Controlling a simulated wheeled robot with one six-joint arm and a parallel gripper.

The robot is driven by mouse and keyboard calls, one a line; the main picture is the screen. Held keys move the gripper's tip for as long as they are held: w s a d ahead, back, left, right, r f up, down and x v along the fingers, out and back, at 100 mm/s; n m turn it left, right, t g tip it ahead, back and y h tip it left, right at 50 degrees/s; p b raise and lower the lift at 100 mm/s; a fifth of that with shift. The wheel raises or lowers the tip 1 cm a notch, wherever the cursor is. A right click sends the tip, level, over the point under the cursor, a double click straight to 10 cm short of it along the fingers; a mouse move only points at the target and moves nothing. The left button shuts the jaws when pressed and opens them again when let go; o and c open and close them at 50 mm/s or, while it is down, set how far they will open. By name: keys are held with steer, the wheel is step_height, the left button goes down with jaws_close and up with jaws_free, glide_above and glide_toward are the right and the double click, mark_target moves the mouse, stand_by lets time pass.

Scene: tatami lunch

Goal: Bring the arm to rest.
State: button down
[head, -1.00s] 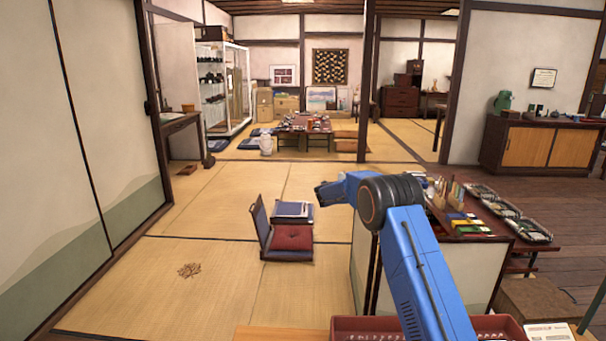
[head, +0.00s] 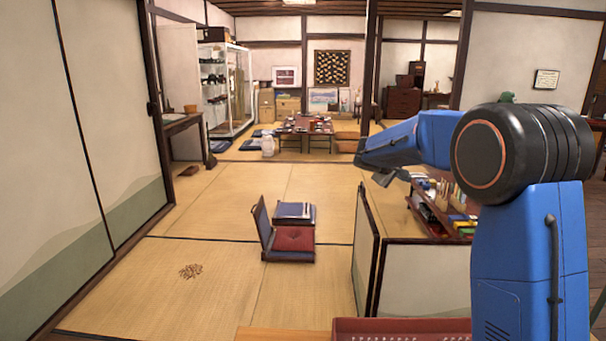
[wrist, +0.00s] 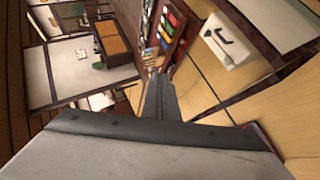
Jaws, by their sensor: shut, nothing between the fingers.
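My blue arm stands large on the right of the head view, with its dark round joint near the right edge. The forearm reaches left from it, above the low counter. My gripper (wrist: 158,80) shows in the wrist view as dark fingers closed together, with nothing between them. In the head view only a small grey part hangs under the forearm's left end, and the fingers cannot be made out there.
A low screen (head: 366,250) and a counter with small goods (head: 440,205) stand below the forearm. A red crate (head: 400,331) is at the bottom edge. A floor chair with a red cushion (head: 292,238) sits on open tatami (head: 200,220) to the left.

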steer(key=s+m+g+y, duration=0.3)
steer(key=s+y, duration=0.1)
steer(key=s, duration=2.9)
steer(key=s+a+f+y, duration=0.1)
steer(key=s+a+f, duration=0.1)
steer(key=s, duration=0.6)
steer(key=s+a+f+m+y, duration=0.1)
steer(key=s+a+f+y, duration=0.1)
steer(key=s+f, duration=0.3)
steer(key=s+a+f+y, duration=0.2)
steer(key=s+a+f, duration=0.1)
steer(key=s, duration=1)
steer(key=shift+a+f, duration=0.2)
steer(key=shift+f, duration=0.05)
